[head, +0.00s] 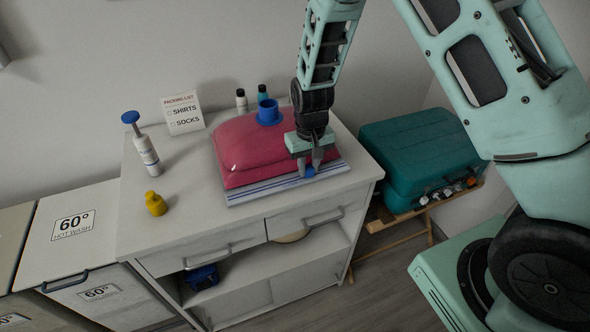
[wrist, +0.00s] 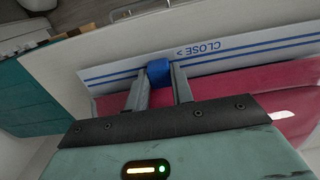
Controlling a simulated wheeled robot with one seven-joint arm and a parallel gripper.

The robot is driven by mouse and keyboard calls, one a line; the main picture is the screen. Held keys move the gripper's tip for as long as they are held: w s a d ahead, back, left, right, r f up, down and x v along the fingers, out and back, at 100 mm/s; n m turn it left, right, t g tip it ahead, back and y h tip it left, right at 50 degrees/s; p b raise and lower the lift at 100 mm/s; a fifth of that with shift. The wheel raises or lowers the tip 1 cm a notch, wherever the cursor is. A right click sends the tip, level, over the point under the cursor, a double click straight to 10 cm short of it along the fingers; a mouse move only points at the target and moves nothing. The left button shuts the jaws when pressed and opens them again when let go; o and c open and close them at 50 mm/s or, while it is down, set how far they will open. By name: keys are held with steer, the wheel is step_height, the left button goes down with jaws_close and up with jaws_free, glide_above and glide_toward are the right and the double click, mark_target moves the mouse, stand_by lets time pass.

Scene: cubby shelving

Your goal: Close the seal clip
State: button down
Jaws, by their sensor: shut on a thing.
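The seal clip (wrist: 159,72) is a small blue slider on the blue-striped seal strip of a red bag. My gripper (head: 309,170) points down at the front edge of the bag, and its two fingers are shut on the clip. The clip shows between the fingertips in the wrist view, near the left part of the strip there. The strip (wrist: 235,50) carries the printed word CLOSE with an arrow. The red bag (head: 245,148) lies plump on the cabinet top, with a blue round valve (head: 268,112) on its upper side.
A teal suitcase (head: 420,150) rests on a stand to the right. The cabinet top (head: 190,225) is clear at front left.

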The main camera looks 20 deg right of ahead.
mark_target(339, 166)
steer(key=d+b, duration=0.1)
steer(key=d, duration=0.8)
steer(key=shift+d, duration=0.15)
steer(key=c, duration=1.2)
jaws_free()
steer(key=shift+r, duration=0.1)
step_height(339, 166, up, 17)
steer(key=b, duration=0.1)
steer(key=shift+r+b, duration=0.15)
steer(key=shift+b, duration=0.2)
